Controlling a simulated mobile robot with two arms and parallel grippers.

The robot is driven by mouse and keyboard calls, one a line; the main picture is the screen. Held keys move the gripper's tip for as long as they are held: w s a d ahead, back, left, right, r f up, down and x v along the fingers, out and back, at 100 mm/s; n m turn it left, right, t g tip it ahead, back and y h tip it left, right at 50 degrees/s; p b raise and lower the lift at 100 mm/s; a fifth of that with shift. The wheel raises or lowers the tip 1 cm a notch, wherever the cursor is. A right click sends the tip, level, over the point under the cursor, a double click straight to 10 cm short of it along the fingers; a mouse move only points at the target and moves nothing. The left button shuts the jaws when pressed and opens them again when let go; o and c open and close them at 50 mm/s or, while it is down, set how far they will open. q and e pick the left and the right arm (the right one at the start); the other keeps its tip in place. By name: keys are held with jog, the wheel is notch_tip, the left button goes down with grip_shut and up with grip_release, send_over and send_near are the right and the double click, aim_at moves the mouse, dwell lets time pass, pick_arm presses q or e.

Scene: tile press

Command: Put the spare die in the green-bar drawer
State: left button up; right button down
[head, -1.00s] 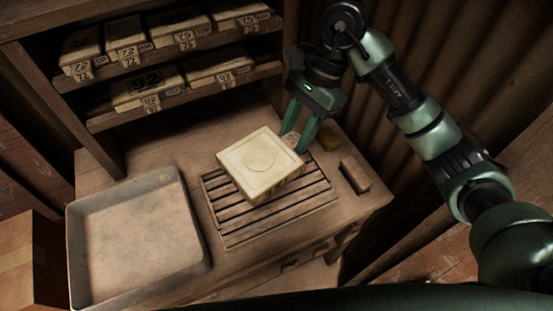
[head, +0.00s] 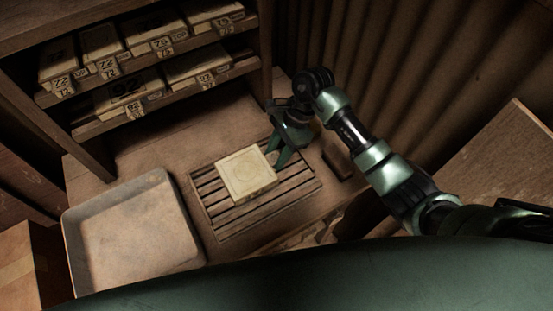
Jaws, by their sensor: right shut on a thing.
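A square cream block with a round ring on its face (head: 246,174), which seems to be the spare die, is over the slatted rack (head: 226,224) on the bench. My right gripper (head: 274,158) is at the block's upper right edge, shut on it. I cannot tell whether the block touches the slats. The bench front below the rack shows only in a dim strip. No green bar is visible there, and my own body hides much of that area. My left gripper is not in view.
A shallow grey tray (head: 68,246) sits left of the rack. A small brown block (head: 337,161) lies right of the rack. Shelves with several numbered pale blocks (head: 127,90) stand behind. A corrugated wall (head: 400,60) rises at the right.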

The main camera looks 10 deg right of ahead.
jog(key=shift+f+p, duration=0.45)
jog(key=shift+f, duration=1.75)
jog(key=shift+f, duration=0.1)
jog(key=c, duration=0.9)
grip_release()
